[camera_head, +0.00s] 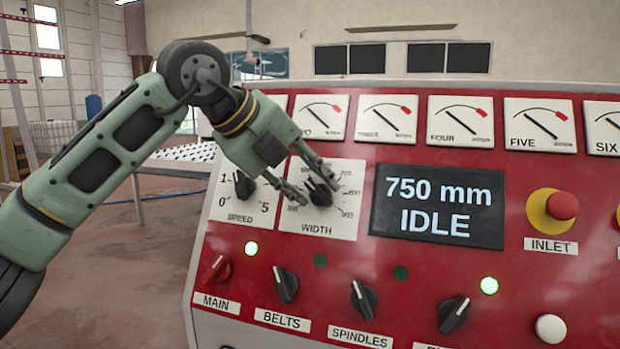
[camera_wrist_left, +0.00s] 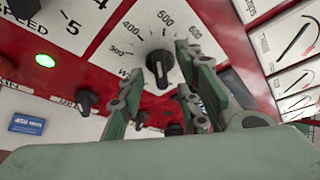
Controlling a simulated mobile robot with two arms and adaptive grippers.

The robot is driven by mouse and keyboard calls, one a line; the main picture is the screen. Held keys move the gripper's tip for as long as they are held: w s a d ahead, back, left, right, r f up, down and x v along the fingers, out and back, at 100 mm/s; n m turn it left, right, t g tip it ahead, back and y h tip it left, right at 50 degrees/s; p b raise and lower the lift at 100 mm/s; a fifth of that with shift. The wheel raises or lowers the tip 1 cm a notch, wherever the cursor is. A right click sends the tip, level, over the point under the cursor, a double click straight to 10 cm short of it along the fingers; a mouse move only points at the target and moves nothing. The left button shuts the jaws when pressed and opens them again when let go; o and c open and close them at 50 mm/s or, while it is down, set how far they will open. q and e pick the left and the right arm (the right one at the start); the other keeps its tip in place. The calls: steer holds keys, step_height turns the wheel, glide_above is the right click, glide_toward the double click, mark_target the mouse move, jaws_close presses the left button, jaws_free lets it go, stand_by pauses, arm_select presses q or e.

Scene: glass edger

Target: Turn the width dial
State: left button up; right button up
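The width dial is a black knob (camera_head: 319,192) on a white scale plate (camera_head: 345,222) marked WIDTH, on the red sloped panel. My left gripper (camera_head: 316,187) comes in from the upper left, with its fingertips at the knob and partly hiding it and its scale. In the left wrist view the knob (camera_wrist_left: 158,66) shows between the spread fingers (camera_wrist_left: 160,85), with scale numbers around it. The fingers are open; whether they touch the knob I cannot tell. The display (camera_head: 438,206) reads "750 mm IDLE". My right gripper is not in view.
The speed dial (camera_head: 243,187) sits just left of the width dial. Below are switches, including the red main switch (camera_head: 216,270) and the belts switch (camera_head: 286,285). Several gauges (camera_head: 387,119) line the top. A red inlet button (camera_head: 562,206) is at the right.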

arm_select(q)
steer(key=shift+w+d+f, duration=0.3)
steer(key=shift+d+f, duration=0.1)
